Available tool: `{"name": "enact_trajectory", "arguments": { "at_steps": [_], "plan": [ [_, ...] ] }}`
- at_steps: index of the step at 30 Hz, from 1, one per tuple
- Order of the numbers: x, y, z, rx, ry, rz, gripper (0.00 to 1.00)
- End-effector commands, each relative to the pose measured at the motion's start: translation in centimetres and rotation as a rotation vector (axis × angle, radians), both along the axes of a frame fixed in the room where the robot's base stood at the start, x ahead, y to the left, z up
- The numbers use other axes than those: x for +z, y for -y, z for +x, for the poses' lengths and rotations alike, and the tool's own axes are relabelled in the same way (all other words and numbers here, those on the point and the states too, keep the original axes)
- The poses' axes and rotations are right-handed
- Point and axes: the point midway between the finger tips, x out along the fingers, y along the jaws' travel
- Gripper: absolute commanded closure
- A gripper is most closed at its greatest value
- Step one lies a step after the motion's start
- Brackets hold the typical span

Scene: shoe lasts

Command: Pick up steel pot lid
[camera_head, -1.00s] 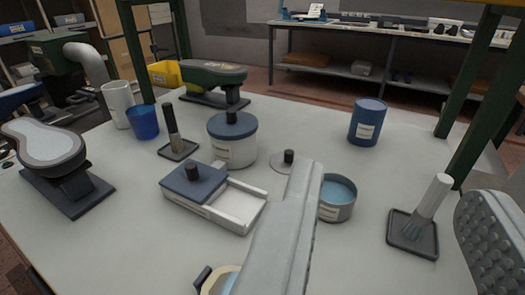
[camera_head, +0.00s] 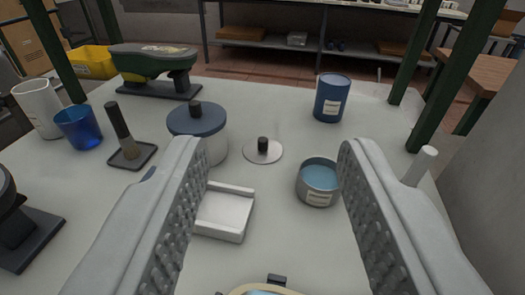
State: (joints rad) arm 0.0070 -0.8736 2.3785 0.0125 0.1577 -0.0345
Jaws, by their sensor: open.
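The steel pot lid (camera_head: 273,156) is a flat round grey disc with a black knob in its middle. It lies flat on the white table in the camera view, between a white pot and a steel pot of blue liquid (camera_head: 318,176). My gripper (camera_head: 273,165) is open and empty. Its two long grey studded fingers reach in from the bottom left and bottom right, and the lid shows beyond them, between their tips. No finger touches the lid in this view.
A white pot with blue lid (camera_head: 211,145) stands left of the steel lid. A white tray (camera_head: 228,226) lies nearer. A blue can (camera_head: 331,97) stands behind right, a brush on a stand (camera_head: 125,142) at left. The table behind the lid is clear.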

Motion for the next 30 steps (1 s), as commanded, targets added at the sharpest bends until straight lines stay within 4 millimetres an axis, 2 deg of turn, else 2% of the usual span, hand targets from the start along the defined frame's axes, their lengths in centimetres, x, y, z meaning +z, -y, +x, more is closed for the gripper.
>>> {"name": "enact_trajectory", "arguments": {
  "at_steps": [8, 14, 30],
  "plan": [
    [0.0, 0.3, 1.9, -0.002, -0.074, -0.038, 0.55],
    [-0.1, 0.7, 4.0, 0.002, -0.160, -0.079, 0.55],
    [-1.7, 2.4, 13.6, 0.134, -0.561, -0.254, 0.55]
  ]
}}
